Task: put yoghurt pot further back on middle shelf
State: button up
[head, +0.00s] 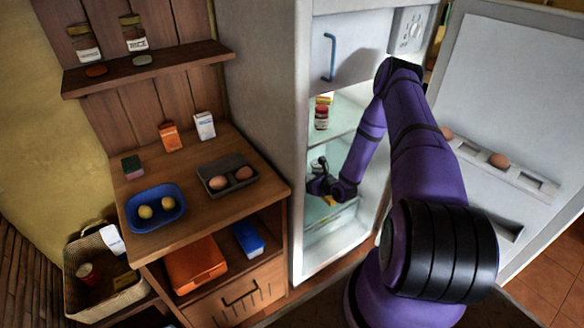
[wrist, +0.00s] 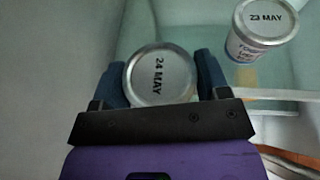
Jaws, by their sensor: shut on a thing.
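A yoghurt pot (wrist: 160,78) with a silver lid marked "24 MAY" is between the two blue fingers of my gripper (wrist: 161,82) in the wrist view. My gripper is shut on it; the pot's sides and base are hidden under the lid. A second pot (wrist: 240,45), with a white printed side and a lid marked "23 MAY", stands to the right, apart from my gripper. In the head view my gripper (head: 319,185) is inside the open fridge, below the upper glass shelf. The held pot is too small to make out there.
A red jar (head: 321,118) stands on the upper fridge shelf (head: 346,112). The open fridge door (head: 510,80) is at the right, with brown eggs (head: 499,160) in its rack. A glass shelf edge (wrist: 275,94) runs at right in the wrist view. A wooden counter (head: 215,213) stands left.

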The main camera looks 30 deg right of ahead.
jog(key=w+a, duration=0.1)
jog(key=w, duration=0.8)
jog(key=w+a, duration=0.1)
jog(key=w, duration=0.3)
jog(key=shift+w+a, duration=0.15)
jog(key=shift+a, duration=0.15)
jog(key=shift+w+f, duration=0.15)
jog(key=shift+f, duration=0.6)
jog(key=shift+f, duration=0.15)
jog(key=o, duration=1)
jog(key=shift+o, duration=0.2)
